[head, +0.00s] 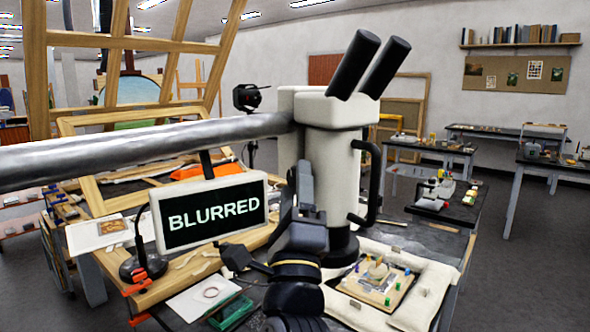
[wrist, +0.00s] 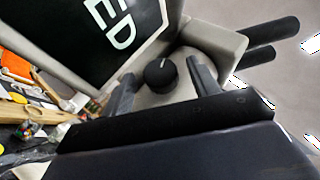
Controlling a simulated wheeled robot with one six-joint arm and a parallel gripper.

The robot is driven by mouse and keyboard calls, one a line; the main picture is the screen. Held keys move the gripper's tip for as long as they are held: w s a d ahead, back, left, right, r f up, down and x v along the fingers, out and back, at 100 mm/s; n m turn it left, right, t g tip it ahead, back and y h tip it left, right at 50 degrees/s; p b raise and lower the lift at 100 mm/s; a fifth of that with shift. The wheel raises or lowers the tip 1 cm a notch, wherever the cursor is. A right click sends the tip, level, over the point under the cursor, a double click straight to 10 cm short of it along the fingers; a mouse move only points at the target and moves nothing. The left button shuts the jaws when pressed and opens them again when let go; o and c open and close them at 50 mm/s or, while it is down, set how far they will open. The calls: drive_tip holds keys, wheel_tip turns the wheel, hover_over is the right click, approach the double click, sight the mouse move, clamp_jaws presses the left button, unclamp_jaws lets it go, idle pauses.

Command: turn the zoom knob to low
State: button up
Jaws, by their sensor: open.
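The zoom knob (wrist: 160,76) is a round black knob with a short white mark on its top, on the pale microscope body (wrist: 218,42). In the wrist view the mark points up and slightly right. My gripper (wrist: 161,68) is open, with one dark finger on each side of the knob and gaps between. The white microscope (head: 332,165) with two black eyepieces stands in the middle of the head view. There my gripper (head: 303,190) is in front of its column, and the knob is hidden. The display (head: 211,211) reads "BLURRED".
A metal boom (head: 140,147) runs from the left to the microscope. Below the microscope, a gilt fragment with coloured pegs (head: 377,279) lies on a pale padded tray (head: 428,293). Wooden frames (head: 110,158) stand behind at the left.

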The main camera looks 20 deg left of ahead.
drive_tip(key=shift+x, duration=1)
drive_tip(key=c, duration=1)
